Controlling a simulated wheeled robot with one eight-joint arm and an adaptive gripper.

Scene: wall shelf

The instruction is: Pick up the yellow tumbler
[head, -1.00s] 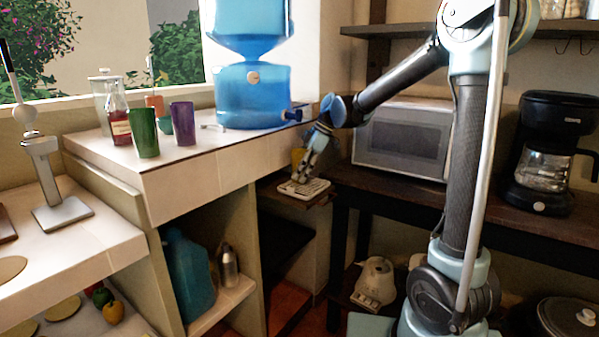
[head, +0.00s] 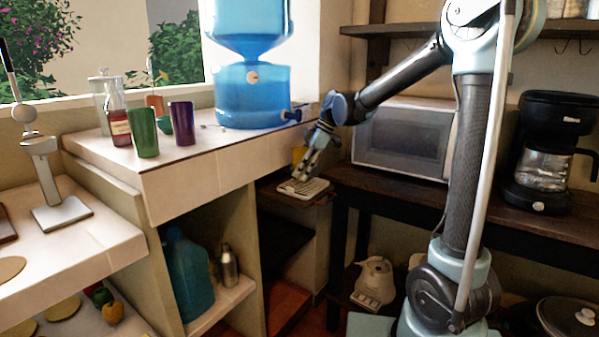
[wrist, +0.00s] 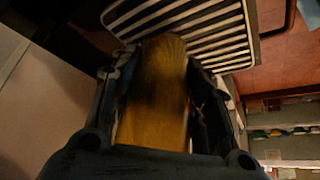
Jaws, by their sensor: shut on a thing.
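The yellow tumbler (wrist: 155,95) fills the space between the fingers of my gripper (wrist: 160,85) in the wrist view, with a finger against each side of it. In the head view a small part of the yellow tumbler (head: 299,153) shows behind my gripper (head: 306,172). My gripper is just above the white slatted rack (head: 303,187), beside the tiled counter. The rack also shows in the wrist view (wrist: 232,42), beyond the tumbler. I cannot tell whether the tumbler touches the rack.
The tiled counter (head: 240,165) stands close on the left, with a green tumbler (head: 143,132), a purple tumbler (head: 182,124), a red bottle (head: 119,127) and a blue water dispenser (head: 250,95). A microwave (head: 402,139) stands close on the right. A coffee maker (head: 550,150) is farther right.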

